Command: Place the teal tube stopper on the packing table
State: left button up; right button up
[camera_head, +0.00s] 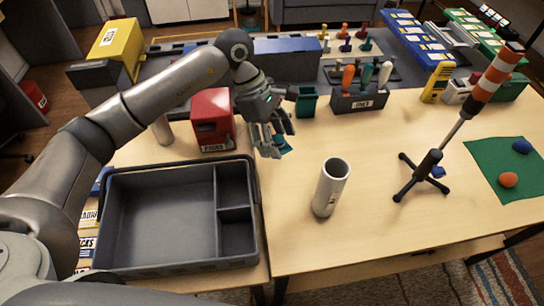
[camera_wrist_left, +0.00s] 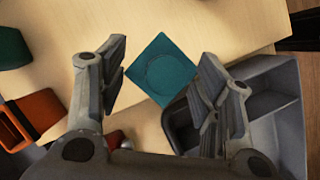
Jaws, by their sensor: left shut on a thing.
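The teal tube stopper (camera_wrist_left: 163,70) is a square piece with a round outline on its face, between the fingers of my left gripper (camera_wrist_left: 160,85) in the left wrist view. In the head view my left gripper (camera_head: 279,142) points down over the table, and a bit of the stopper (camera_head: 284,146) shows at its fingertips. The gripper is shut on it. I cannot tell whether the stopper touches the wood. The packing table (camera_head: 400,240) is pale wood. My right gripper is not in view.
A white tube (camera_head: 331,188) stands upright right of the gripper. A grey divided tray (camera_head: 165,270) lies at the left front. A red box (camera_head: 212,120), a teal cup (camera_head: 306,102) and a tool holder (camera_head: 358,102) stand behind. A black tripod stand (camera_head: 424,172) is further right.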

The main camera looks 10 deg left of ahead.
pick_arm(q)
jog(key=f, duration=0.3)
jog(key=f+p, duration=0.1)
jog(key=shift+s+d+f, duration=0.15)
jog(key=shift+s+d, duration=0.1)
jog(key=shift+d, duration=0.05)
jog(key=shift+f, duration=0.35)
notch_tip(320, 180, down, 4)
jog(key=shift+a+r+p, duration=0.1)
jog(key=shift+p, duration=0.5)
jog(key=shift+w, duration=0.1)
jog(key=shift+f, duration=0.25)
jog(key=o, duration=0.9)
jog(key=shift+o, duration=0.8)
jog(key=shift+r, duration=0.1)
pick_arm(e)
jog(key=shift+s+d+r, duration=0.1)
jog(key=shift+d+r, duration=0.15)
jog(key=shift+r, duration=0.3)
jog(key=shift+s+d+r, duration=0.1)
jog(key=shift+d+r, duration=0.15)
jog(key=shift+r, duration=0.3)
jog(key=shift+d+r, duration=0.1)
